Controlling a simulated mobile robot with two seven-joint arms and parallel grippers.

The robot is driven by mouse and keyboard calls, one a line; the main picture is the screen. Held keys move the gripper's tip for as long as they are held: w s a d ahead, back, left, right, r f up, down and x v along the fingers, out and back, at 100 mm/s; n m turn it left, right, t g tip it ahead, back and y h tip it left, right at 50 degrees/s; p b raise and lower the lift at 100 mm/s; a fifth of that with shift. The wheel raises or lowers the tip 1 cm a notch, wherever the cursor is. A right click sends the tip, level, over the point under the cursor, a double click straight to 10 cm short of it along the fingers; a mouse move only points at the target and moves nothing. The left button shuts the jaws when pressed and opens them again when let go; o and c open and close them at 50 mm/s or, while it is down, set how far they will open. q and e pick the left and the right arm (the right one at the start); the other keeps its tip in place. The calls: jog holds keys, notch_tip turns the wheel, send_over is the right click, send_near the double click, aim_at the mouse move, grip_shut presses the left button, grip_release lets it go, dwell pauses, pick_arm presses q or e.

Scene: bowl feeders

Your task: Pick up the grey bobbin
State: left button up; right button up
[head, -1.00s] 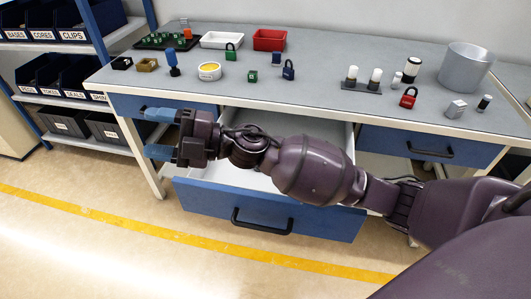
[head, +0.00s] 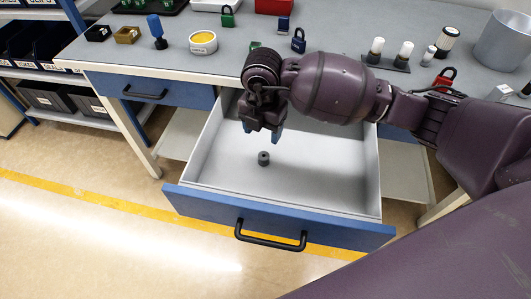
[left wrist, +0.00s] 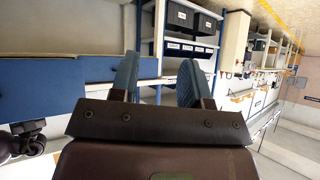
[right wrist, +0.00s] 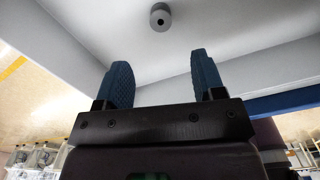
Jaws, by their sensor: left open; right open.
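The grey bobbin (head: 263,158) stands on the floor of the open drawer (head: 325,185), near its middle. In the right wrist view the bobbin (right wrist: 161,17) shows at the top, beyond the fingertips, with a dark hole in its middle. My right gripper (head: 262,132) hangs over the drawer, apart from the bobbin. It also shows in the right wrist view (right wrist: 160,75), open and empty. My left gripper (left wrist: 157,75) is open and empty in the left wrist view, away from the bobbin. It is not seen in the head view.
The drawer's walls and its blue front with a black handle (head: 270,238) surround the bobbin. On the worktop (head: 210,75) above stand a yellow-topped round tin (head: 203,42), a blue padlock (head: 299,40), a red padlock (head: 445,77) and a grey bucket (head: 504,40).

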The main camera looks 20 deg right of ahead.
jog(key=b, duration=0.2)
send_over(264, 155)
jog(key=shift+m, duration=0.3)
notch_tip(264, 155, down, 5)
jog(key=shift+s+a+f, duration=0.15)
jog(key=shift+f, duration=0.6)
notch_tip(264, 155, down, 4)
jog(key=shift+f+b, duration=0.25)
jog(key=shift+b, duration=0.7)
jog(key=shift+r, duration=0.1)
jog(key=c, duration=0.9)
pick_arm(q)
jog(key=f, duration=0.4)
jog(key=shift+s+g, duration=0.3)
jog(key=shift+s, duration=0.1)
pick_arm(e)
jog(key=shift+c, duration=0.5)
